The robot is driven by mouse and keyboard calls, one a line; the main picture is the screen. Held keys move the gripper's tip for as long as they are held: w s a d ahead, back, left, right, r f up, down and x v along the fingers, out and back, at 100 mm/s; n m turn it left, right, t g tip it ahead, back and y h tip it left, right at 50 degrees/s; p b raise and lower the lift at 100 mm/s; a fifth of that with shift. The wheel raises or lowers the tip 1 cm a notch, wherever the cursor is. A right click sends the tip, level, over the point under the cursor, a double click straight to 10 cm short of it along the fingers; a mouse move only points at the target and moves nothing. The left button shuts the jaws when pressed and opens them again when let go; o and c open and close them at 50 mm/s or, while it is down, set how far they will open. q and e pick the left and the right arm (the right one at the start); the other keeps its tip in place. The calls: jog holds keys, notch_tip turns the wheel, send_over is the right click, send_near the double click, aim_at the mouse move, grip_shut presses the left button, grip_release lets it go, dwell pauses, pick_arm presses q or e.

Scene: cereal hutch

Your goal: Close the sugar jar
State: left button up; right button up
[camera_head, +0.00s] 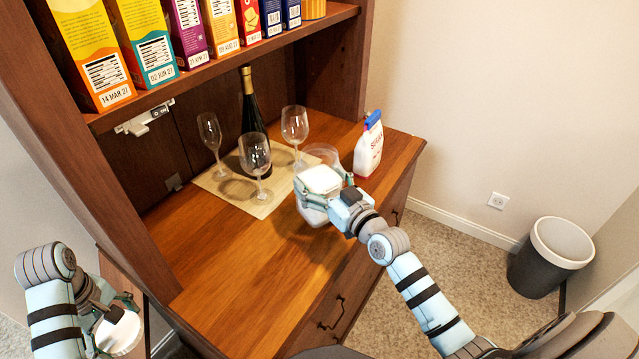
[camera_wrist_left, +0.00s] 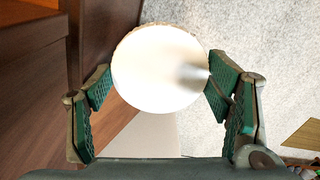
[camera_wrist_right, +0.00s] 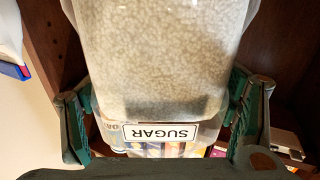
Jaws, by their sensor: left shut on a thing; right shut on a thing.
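The sugar jar (camera_wrist_right: 165,60) is clear, full of pale granules, with a SUGAR label (camera_wrist_right: 160,132) that reads upside down in the right wrist view. My right gripper (camera_wrist_right: 162,95) is shut on the jar, one finger on each side. In the head view the jar (camera_head: 313,214) is at the counter's front edge, partly hidden by my right gripper (camera_head: 318,192); I cannot tell whether it touches the counter. A round white lid (camera_wrist_left: 160,70) is between the fingers of my left gripper (camera_wrist_left: 160,88), which is shut on it. The lid (camera_head: 119,334) is low at the left in the head view, away from the jar.
A white sugar bag with a blue clip (camera_head: 368,150) stands behind the jar, near a clear glass vessel (camera_head: 322,152). Several wine glasses (camera_head: 255,155) and a dark bottle (camera_head: 250,108) stand on a mat (camera_head: 222,190). The left part of the counter (camera_head: 235,270) is clear.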

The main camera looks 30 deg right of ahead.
pick_arm(q)
notch_tip(320, 180, up, 7)
jog(key=p, duration=0.6)
jog(key=shift+r, duration=0.1)
pick_arm(e)
notch_tip(320, 180, up, 15)
jog(key=shift+f, duration=0.15)
pick_arm(q)
jog(key=shift+r, duration=0.15)
pick_arm(e)
jog(key=shift+r, duration=0.75)
